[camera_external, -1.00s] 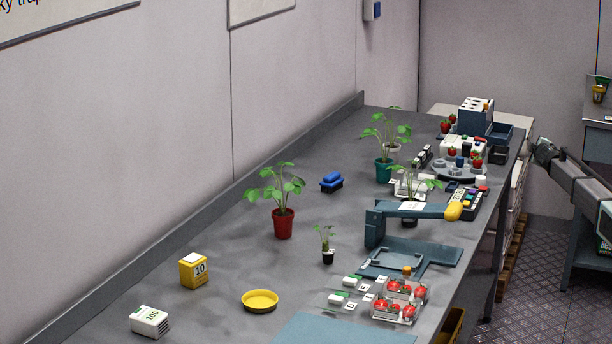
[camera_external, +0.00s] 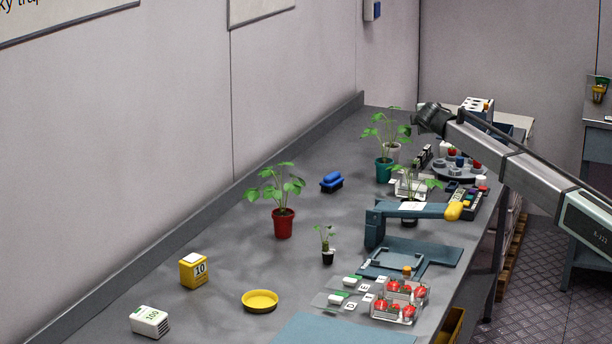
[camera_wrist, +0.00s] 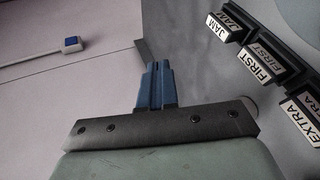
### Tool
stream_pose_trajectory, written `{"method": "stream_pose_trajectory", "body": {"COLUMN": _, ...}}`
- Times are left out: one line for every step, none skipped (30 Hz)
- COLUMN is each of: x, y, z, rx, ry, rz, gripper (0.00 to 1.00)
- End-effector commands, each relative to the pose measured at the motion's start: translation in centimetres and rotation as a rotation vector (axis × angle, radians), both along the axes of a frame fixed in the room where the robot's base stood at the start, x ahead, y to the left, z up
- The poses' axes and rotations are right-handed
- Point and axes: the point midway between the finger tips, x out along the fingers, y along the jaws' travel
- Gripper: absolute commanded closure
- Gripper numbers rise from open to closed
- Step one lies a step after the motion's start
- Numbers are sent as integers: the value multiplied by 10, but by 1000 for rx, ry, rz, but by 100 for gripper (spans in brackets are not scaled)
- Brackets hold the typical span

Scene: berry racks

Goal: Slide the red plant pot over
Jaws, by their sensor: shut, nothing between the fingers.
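The red plant pot (camera_external: 283,224) stands upright on the grey bench left of centre in the external view, with a leafy green plant (camera_external: 276,187) in it. My gripper (camera_external: 423,121) is above the far right part of the bench, well away from the red pot. In the wrist view my gripper (camera_wrist: 158,68) shows blue fingers pressed together with nothing between them. The red pot does not show in the wrist view.
A small black-and-white pot (camera_external: 328,256) stands right of the red pot. A blue brush (camera_external: 332,182) lies behind it, and a teal pot (camera_external: 384,172) stands farther back. A yellow dish (camera_external: 260,301) and a yellow block (camera_external: 193,271) sit nearer. The wrist view shows dark label blocks (camera_wrist: 257,66).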

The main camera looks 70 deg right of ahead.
Motion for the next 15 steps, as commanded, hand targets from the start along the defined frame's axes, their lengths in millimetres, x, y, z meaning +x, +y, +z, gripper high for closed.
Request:
{"method": "stream_pose_trajectory", "body": {"x": 24, "y": 26, "z": 1, "rx": 8, "ry": 36, "rz": 19, "gripper": 100}}
{"method": "stream_pose_trajectory", "body": {"x": 35, "y": 39, "z": 0, "rx": 12, "ry": 61, "rz": 28, "gripper": 100}}
{"method": "stream_pose_trajectory", "body": {"x": 49, "y": 58, "z": 0, "rx": 18, "ry": 92, "rz": 39, "gripper": 100}}
{"method": "stream_pose_trajectory", "body": {"x": 59, "y": 72, "z": -1, "rx": 21, "ry": 117, "rz": 49, "gripper": 100}}
{"method": "stream_pose_trajectory", "body": {"x": 68, "y": 87, "z": -2, "rx": 26, "ry": 142, "rz": 56, "gripper": 100}}
{"method": "stream_pose_trajectory", "body": {"x": 81, "y": 106, "z": -3, "rx": 32, "ry": 174, "rz": 68, "gripper": 100}}
{"method": "stream_pose_trajectory", "body": {"x": 90, "y": 122, "z": -3, "rx": 36, "ry": 200, "rz": 77, "gripper": 100}}
{"method": "stream_pose_trajectory", "body": {"x": 98, "y": 136, "z": -4, "rx": 40, "ry": 225, "rz": 86, "gripper": 100}}
{"method": "stream_pose_trajectory", "body": {"x": 110, "y": 157, "z": -5, "rx": 45, "ry": 259, "rz": 99, "gripper": 100}}
{"method": "stream_pose_trajectory", "body": {"x": 118, "y": 173, "z": -6, "rx": 48, "ry": 284, "rz": 108, "gripper": 100}}
{"method": "stream_pose_trajectory", "body": {"x": 125, "y": 188, "z": -7, "rx": 51, "ry": 311, "rz": 117, "gripper": 100}}
{"method": "stream_pose_trajectory", "body": {"x": 135, "y": 209, "z": -8, "rx": 55, "ry": 344, "rz": 130, "gripper": 100}}
{"method": "stream_pose_trajectory", "body": {"x": 142, "y": 225, "z": -8, "rx": 58, "ry": 369, "rz": 139, "gripper": 100}}
{"method": "stream_pose_trajectory", "body": {"x": 148, "y": 240, "z": -9, "rx": 60, "ry": 393, "rz": 147, "gripper": 100}}
{"method": "stream_pose_trajectory", "body": {"x": 156, "y": 260, "z": -9, "rx": 64, "ry": 425, "rz": 160, "gripper": 100}}
